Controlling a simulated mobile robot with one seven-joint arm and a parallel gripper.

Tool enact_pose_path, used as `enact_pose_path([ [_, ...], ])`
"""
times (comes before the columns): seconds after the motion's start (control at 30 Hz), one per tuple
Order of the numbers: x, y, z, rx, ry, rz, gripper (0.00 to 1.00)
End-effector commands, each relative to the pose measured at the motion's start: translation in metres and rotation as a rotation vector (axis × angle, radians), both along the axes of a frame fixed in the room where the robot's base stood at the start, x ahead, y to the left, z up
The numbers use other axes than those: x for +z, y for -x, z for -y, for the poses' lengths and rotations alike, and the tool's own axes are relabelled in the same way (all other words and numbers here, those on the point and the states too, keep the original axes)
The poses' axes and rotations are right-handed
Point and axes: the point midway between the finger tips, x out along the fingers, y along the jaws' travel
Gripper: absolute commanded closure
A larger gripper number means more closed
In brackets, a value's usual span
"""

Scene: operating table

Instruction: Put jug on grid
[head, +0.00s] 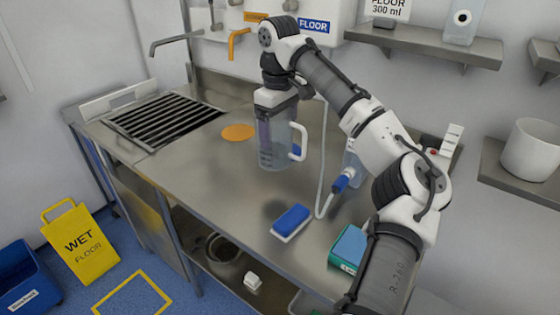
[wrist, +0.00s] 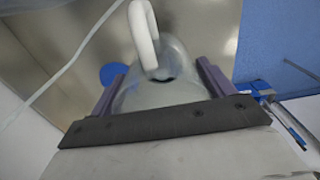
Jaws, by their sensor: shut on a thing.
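The clear grey jug (head: 274,147) with a white handle is upright over the steel counter in the head view; I cannot tell whether its base touches the counter. My gripper (head: 264,125) comes down on it from above and is shut on it. In the wrist view the jug (wrist: 165,92) sits between the two purple fingers of my gripper (wrist: 160,85), with its white handle (wrist: 146,35) at the top. The grid (head: 165,122) is a dark slatted grate set in the counter at the left, beyond the orange disc.
An orange disc (head: 238,132) lies on the counter between jug and grid. A blue-and-white sponge or brush (head: 291,222), a teal box (head: 348,248) and a spray bottle with blue nozzle (head: 350,175) are to the right. Taps (head: 176,42) overhang the back left.

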Motion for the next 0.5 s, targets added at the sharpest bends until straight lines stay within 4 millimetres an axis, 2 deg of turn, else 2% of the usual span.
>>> enact_pose_path([
  [0.03, -0.013, 0.001, -0.001, 0.002, -0.004, -0.002, 0.45],
  [0.13, -0.031, 0.0, -0.001, 0.001, -0.003, 0.0, 0.45],
  [0.37, -0.048, 0.0, 0.0, -0.001, 0.0, 0.001, 0.45],
  [0.5, -0.065, 0.0, 0.0, -0.001, 0.0, 0.0, 0.45],
])
